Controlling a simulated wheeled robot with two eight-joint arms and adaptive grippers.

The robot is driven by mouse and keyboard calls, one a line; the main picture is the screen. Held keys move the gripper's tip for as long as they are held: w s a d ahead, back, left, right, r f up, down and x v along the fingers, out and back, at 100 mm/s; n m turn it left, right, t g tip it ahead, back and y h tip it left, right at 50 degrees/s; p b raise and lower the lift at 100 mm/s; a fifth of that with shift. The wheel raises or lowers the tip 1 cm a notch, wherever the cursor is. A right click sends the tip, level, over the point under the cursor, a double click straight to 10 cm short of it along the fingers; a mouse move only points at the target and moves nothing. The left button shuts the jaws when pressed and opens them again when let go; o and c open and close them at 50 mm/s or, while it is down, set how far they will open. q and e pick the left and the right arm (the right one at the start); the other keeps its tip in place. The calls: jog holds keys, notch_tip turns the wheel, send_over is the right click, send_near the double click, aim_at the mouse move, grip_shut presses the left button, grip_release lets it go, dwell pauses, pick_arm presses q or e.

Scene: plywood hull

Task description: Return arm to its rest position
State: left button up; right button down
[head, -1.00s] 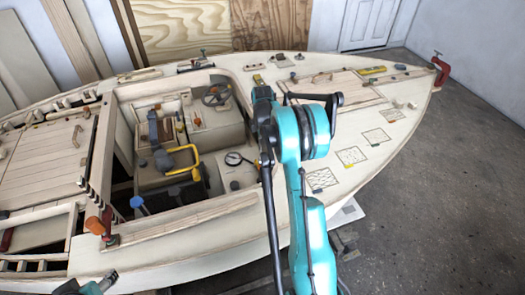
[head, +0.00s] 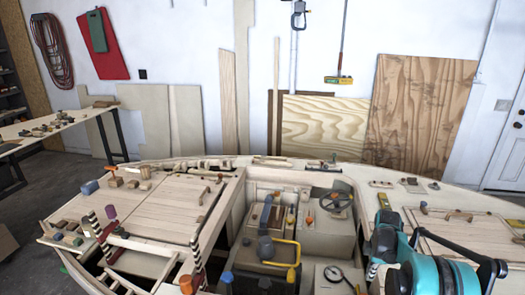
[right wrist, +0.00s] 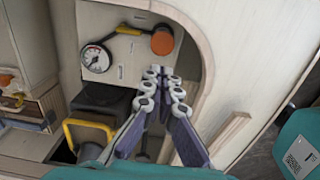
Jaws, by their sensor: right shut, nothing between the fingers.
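My right arm (head: 410,262) shows large and teal at the lower right of the head view, above the hull's deck. My right gripper (right wrist: 165,78) is in the middle of the right wrist view. Its two fingers are together at the tips, with nothing between them. It is over the open cockpit, below an orange knob (right wrist: 162,41) and to the right of a round gauge (right wrist: 96,58). No contact with either shows. My left gripper is not in view.
A curved coaming edge (right wrist: 205,65) lies right of the gripper. A workbench (head: 60,122) stands at back left.

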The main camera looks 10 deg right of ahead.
jog(key=s+a+r+m+t, duration=0.2)
jog(key=s+a+r+m, duration=0.15)
jog(key=a+r, duration=0.4)
jog(key=s+a+r+m+t, duration=0.1)
jog(key=s+a+r+m, duration=0.2)
jog(key=s+a+r, duration=0.35)
jog(key=s+a+m+t, duration=0.4)
jog(key=s+a+m, duration=0.3)
jog(key=s+a, duration=0.5)
jog(key=shift+s+a+f+b, duration=0.25)
jog(key=shift+a+f+b, duration=0.1)
jog(key=shift+a, duration=0.4)
jog(key=shift+m, duration=0.25)
